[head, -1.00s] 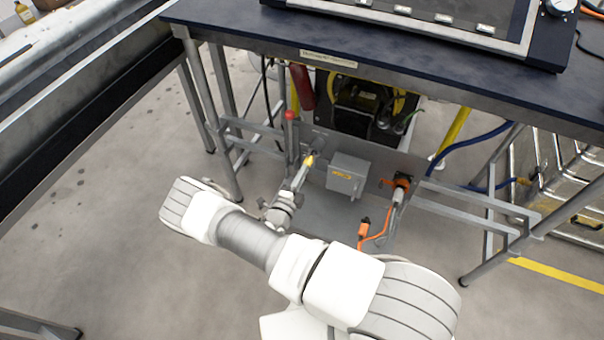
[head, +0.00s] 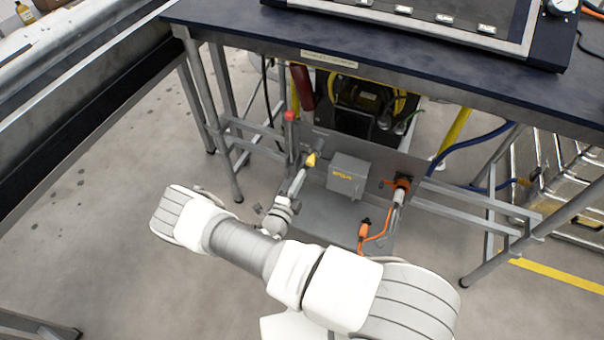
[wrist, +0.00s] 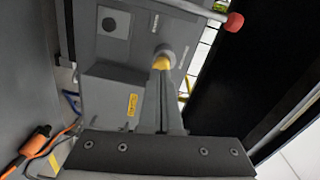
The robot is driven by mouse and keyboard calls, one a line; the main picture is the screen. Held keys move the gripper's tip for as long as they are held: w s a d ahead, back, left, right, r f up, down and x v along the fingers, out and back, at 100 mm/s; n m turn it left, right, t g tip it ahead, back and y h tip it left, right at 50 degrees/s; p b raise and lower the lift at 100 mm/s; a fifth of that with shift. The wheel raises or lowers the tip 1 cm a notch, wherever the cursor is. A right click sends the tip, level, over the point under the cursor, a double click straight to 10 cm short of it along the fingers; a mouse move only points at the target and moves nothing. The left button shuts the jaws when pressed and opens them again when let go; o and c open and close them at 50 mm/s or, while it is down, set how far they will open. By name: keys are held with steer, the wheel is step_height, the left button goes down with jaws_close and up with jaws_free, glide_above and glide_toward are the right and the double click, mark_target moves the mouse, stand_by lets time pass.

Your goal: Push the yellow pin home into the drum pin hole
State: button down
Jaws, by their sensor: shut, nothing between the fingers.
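The yellow pin (head: 311,159) sits at a grey round boss on the upright grey panel under the table. In the wrist view the yellow pin (wrist: 161,63) shows as a small yellow end between my fingertips and the grey boss (wrist: 165,52). My gripper (head: 305,169) is shut and empty, its fingers pointing at the pin. In the wrist view my gripper (wrist: 161,71) has its tips right at the pin's near end; I cannot tell whether they touch. The pin hole is hidden behind the pin and boss.
A grey box (head: 346,176) with orange lettering stands on the panel to the right of the pin. A red-knobbed lever (head: 290,116) rises to the left. An orange connector with cable (head: 399,188) is further right. The dark table (head: 400,80) overhangs above.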

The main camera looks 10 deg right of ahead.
steer(key=p+v, duration=0.1)
steer(key=v, duration=1.6)
steer(key=shift+p, duration=0.35)
steer(key=shift+r, duration=0.1)
steer(key=d+r+m+g, duration=0.3)
steer(key=r+m+g, duration=0.4)
steer(key=r+m, duration=0.7)
steer(key=d+r+m+g, duration=0.4)
steer(key=r+m+g, duration=0.4)
steer(key=r+m, duration=0.5)
steer(key=s+d+r+m+t+y, duration=0.25)
steer(key=s+r+m+y, duration=0.3)
steer(key=r+m, duration=0.5)
steer(key=s+d+r+m+t+y, duration=0.25)
steer(key=s+r+m+y, duration=0.3)
steer(key=r+m, duration=0.45)
step_height(320, 180, up, 15)
steer(key=a+m+t+p, duration=0.1)
steer(key=p, duration=1.4)
steer(key=shift+s+f, duration=0.15)
steer(key=shift+s, duration=0.3)
